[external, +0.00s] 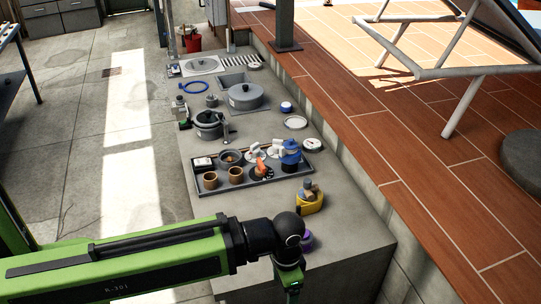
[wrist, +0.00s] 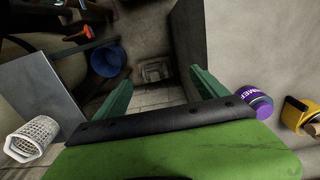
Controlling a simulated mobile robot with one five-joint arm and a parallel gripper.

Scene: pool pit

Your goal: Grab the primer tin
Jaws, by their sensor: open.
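My gripper (external: 291,277) points down at the front of the ledge. Its green fingers are apart, with nothing between them.
A yellow tool (external: 310,200) stands behind the tin. A dark tray (external: 280,176) with pots and small items lies farther back. In the wrist view, a blue bucket (wrist: 107,60) and a white basket (wrist: 33,138) are at the left. The ledge right of the tin is bare.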

